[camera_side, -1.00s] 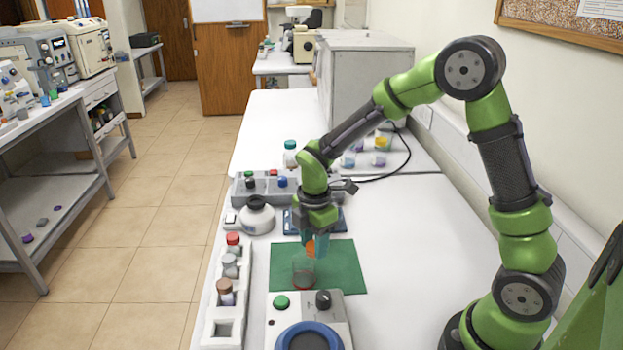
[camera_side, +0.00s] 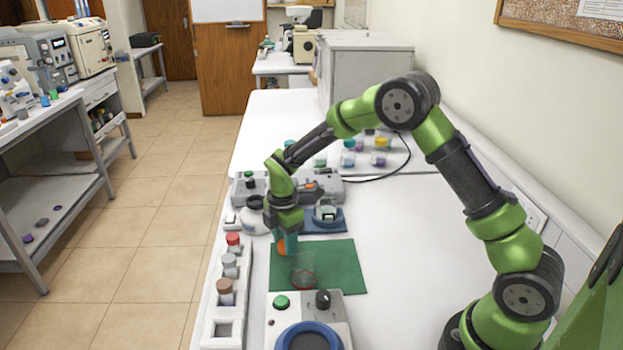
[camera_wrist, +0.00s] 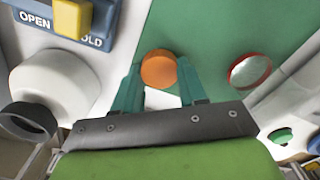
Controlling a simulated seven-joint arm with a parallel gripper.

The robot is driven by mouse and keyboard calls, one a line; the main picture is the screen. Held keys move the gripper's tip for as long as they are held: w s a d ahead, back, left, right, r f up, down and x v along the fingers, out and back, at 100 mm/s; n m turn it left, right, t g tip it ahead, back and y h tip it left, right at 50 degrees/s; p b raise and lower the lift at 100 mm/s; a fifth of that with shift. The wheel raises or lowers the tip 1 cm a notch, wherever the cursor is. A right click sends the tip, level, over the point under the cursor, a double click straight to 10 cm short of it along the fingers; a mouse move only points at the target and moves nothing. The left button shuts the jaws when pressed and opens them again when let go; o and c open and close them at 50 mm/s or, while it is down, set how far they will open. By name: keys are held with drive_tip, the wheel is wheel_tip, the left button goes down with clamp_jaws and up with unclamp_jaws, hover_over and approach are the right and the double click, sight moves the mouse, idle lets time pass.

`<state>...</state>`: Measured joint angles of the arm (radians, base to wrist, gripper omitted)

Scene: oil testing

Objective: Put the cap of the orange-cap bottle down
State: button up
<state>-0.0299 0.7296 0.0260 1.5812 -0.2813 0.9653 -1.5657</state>
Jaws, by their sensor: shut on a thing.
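The orange cap (camera_wrist: 158,68) sits between the teal fingers of my gripper (camera_wrist: 160,88) in the wrist view. My gripper is shut on it. In the side view my gripper (camera_side: 287,246) holds the cap (camera_side: 281,241), partly hidden by the fingers, over the left edge of the green mat (camera_side: 335,262). I cannot tell its exact height above the mat.
A white rack (camera_side: 239,255) with several capped bottles stands at the left bench edge. A white round container (camera_side: 256,219) and a blue-based device (camera_side: 326,222) lie behind the mat. A device with a green knob (camera_side: 281,302) stands in front. The mat's right part is clear.

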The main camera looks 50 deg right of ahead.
drive_tip(key=shift+f, duration=0.15)
drive_tip(key=o, duration=1)
drive_tip(key=s+r+m+t, duration=0.1)
drive_tip(key=s+r+m, duration=0.2)
drive_tip(key=r, duration=0.7)
drive_tip(key=s+r+m+t, duration=0.1)
drive_tip(key=s+r+m, duration=0.15)
drive_tip(key=r, duration=0.75)
drive_tip(key=s+r+m+t+y, duration=0.1)
drive_tip(key=s+r+m+t, duration=0.1)
drive_tip(key=s+m, duration=0.5)
drive_tip(key=s+a+r+m+t+y, duration=0.1)
drive_tip(key=s+m+t, duration=0.2)
drive_tip(key=s+m, duration=0.4)
drive_tip(key=shift+s+r, duration=0.35)
drive_tip(key=shift+s, duration=1.9)
